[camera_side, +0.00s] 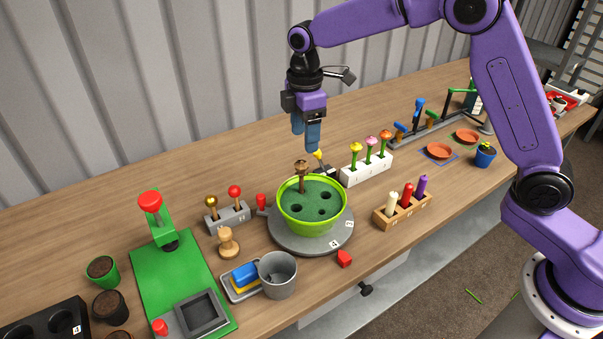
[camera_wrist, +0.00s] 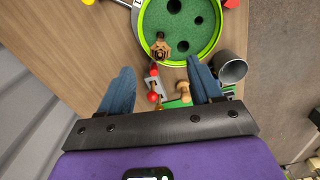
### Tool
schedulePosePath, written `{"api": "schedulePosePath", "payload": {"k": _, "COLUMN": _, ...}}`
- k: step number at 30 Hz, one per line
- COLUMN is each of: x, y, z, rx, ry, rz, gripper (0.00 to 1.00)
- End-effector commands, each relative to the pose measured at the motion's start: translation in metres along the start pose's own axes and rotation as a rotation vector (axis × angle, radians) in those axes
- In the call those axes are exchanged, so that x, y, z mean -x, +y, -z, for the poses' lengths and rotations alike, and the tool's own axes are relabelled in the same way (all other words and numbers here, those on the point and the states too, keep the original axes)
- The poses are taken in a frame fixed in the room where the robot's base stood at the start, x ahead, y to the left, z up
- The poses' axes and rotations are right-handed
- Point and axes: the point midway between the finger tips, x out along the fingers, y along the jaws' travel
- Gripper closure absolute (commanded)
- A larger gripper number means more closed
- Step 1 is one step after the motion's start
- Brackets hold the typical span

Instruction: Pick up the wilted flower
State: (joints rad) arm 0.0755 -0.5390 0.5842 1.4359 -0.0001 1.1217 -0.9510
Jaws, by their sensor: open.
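The wilted flower (camera_side: 301,166) is brown and drooped. It stands in a hole of the green foam in a lime-green pot (camera_side: 312,222), at the back left of the pot. The pot sits on a round grey turntable (camera_side: 343,236). My gripper (camera_side: 306,146) is open and empty above the wilted flower, fingers pointing down, with a gap between them and its head. In the wrist view the brown head (camera_wrist: 160,47) shows at the pot's rim, just beyond and between the two blue fingers (camera_wrist: 161,68). Other holes in the foam are empty.
A white block (camera_side: 368,168) with yellow, pink and orange flowers stands right of the pot. A wooden rack (camera_side: 404,210) is at the front right. A grey stand with knobs (camera_side: 229,216) is at left. A grey cup (camera_side: 278,277) is in front.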

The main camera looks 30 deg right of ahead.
Motion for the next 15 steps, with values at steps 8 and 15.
{"api": "schedulePosePath", "payload": {"k": 8, "x": -0.040, "y": 0.000, "z": 0.000, "rx": -0.001, "ry": -0.001, "rz": 0.002, "gripper": 0.36}}
{"api": "schedulePosePath", "payload": {"k": 15, "x": -0.056, "y": 0.000, "z": 0.001, "rx": 0.000, "ry": -0.001, "rz": 0.002, "gripper": 0.36}}
